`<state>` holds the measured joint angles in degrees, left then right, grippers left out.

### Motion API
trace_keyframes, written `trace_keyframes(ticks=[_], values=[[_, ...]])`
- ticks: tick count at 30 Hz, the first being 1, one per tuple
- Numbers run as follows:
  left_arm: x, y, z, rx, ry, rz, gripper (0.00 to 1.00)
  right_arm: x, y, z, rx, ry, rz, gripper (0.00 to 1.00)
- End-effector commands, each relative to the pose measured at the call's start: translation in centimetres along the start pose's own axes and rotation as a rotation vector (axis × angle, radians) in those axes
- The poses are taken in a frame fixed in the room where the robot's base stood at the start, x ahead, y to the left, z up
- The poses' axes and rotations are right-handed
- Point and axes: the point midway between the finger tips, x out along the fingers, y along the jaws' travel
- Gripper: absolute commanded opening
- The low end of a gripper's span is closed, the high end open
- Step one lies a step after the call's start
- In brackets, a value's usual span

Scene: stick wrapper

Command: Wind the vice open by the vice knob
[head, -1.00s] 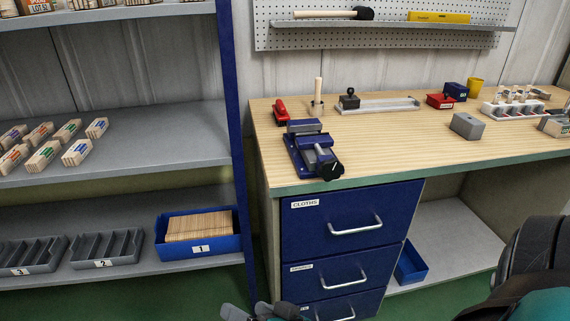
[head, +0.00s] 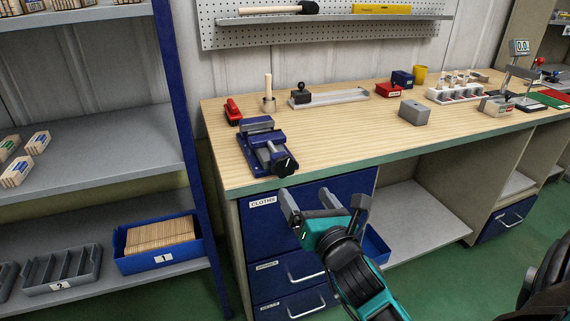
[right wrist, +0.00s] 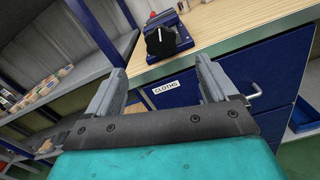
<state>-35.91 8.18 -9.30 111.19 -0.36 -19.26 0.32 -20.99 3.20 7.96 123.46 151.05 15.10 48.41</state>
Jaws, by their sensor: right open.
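The blue vice (head: 262,143) sits on the left end of the wooden workbench, close to its front edge. Its black vice knob (head: 286,164) faces the front of the bench. My right gripper (head: 325,204) is open and empty, in front of the drawers, below and a little right of the knob, and apart from it. In the right wrist view the knob (right wrist: 161,42) shows beyond and between the two open fingers (right wrist: 157,88), with part of the vice (right wrist: 172,24) behind it. My left gripper is not in view.
The workbench (head: 350,140) has bare wood right of the vice. A red item (head: 233,111), a wooden peg in a holder (head: 268,102) and a grey block (head: 414,112) stand on it. Blue drawers (head: 262,222) lie below. A shelf rack with a blue post (head: 184,130) stands at left.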

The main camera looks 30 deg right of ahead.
Motion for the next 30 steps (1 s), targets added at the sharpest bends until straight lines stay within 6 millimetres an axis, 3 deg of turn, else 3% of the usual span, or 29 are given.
trace_keyframes(ticks=[8,21,30], values=[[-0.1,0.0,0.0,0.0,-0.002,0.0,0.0,1.7,-0.1,0.2,0.072,0.006,-0.001,0.86],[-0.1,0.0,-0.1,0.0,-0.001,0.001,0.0,9.5,-0.1,0.1,0.069,0.006,-0.002,0.86],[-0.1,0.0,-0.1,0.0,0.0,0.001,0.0,12.7,-0.1,0.0,0.067,0.007,-0.002,0.86]])
